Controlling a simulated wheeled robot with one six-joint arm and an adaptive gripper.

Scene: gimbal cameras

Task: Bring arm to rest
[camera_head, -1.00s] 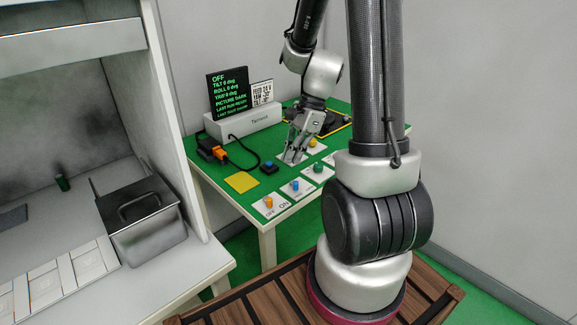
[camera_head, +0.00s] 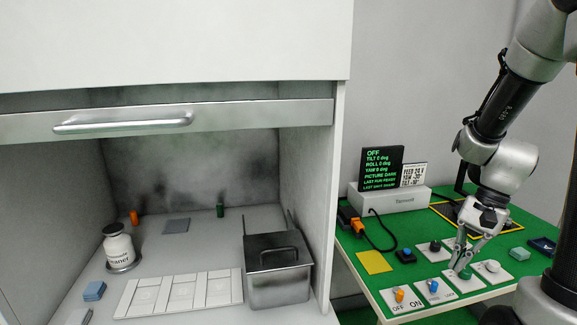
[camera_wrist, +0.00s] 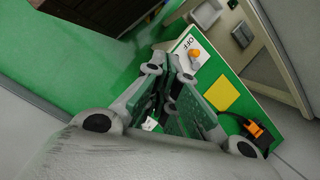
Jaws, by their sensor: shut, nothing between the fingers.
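My gripper (camera_head: 461,268) is shut and empty. My arm reaches in from the upper right. In the wrist view the shut fingers (camera_wrist: 178,62) fill the middle, with the card with the orange switch (camera_wrist: 192,52) just beyond them. The dark display (camera_head: 381,169) reads OFF, with tilt, roll and yaw at 0 deg.
A yellow square (camera_head: 374,262), a blue button (camera_head: 406,255) and an orange connector (camera_head: 355,226) with a black cable lie on the table's left. A white cabinet (camera_head: 338,200) with a raised front holds a metal bin (camera_head: 277,285) and a jar (camera_head: 118,247).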

